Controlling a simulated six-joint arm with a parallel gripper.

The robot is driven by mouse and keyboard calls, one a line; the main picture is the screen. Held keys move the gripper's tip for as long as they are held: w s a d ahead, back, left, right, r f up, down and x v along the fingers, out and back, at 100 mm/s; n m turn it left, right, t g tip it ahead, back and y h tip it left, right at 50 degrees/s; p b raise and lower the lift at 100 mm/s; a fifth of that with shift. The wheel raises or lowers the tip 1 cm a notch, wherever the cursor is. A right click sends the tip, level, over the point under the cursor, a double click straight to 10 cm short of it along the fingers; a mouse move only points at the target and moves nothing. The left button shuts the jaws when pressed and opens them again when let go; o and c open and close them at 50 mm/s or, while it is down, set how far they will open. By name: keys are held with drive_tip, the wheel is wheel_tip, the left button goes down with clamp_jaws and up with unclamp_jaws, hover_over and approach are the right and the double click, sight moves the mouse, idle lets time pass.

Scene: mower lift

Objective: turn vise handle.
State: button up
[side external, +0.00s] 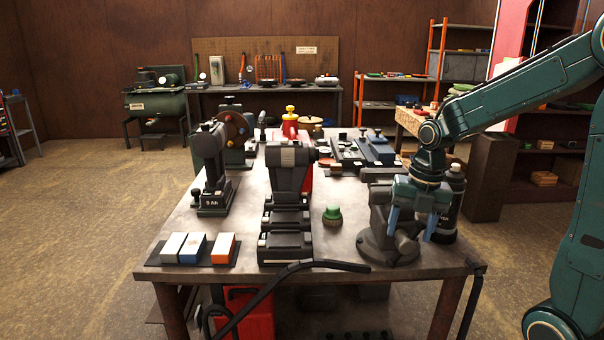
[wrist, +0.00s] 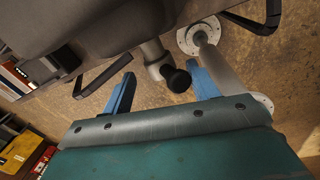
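The dark grey vise (side external: 378,222) stands on its round base at the right front of the workbench. In the wrist view its grey body (wrist: 110,22) fills the upper part. The vise handle (wrist: 153,54) is a grey bar with a black knob (wrist: 176,79) at its end. My gripper (side external: 410,237) points down at the right side of the vise, with two blue fingers apart. In the wrist view, my gripper (wrist: 160,75) is open, with the handle between the fingers and visible gaps. In the side view my gripper hides the handle.
A black bottle (side external: 456,190) stands close right of my gripper. A green-topped jar (side external: 332,215) is left of the vise. A large grey tool (side external: 288,180) and a battery tool (side external: 213,175) stand farther left.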

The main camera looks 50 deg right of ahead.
wheel_tip(320, 180, up, 12)
drive_tip(key=s, duration=0.1)
drive_tip(key=shift+s+a+f+m+t, duration=0.9)
drive_tip(key=shift+s+a+m, duration=1.8)
drive_tip(key=shift+m, duration=3.45)
drive_tip(key=shift+s+a+f+m+t, duration=0.35)
drive_tip(key=shift+s+a+m+t, duration=1.7)
drive_tip(key=shift+m, duration=4.1)
drive_tip(key=w+a+r+n, duration=0.1)
drive_tip(key=w+a+r, duration=0.2)
drive_tip(key=w, duration=1)
drive_tip(key=w+a+r+n+g+y, duration=0.1)
drive_tip(key=w+a, duration=0.4)
drive_tip(key=w, duration=0.8)
wheel_tip(320, 180, up, 2)
drive_tip(key=shift+r+n, duration=0.25)
drive_tip(key=shift+n, duration=0.35)
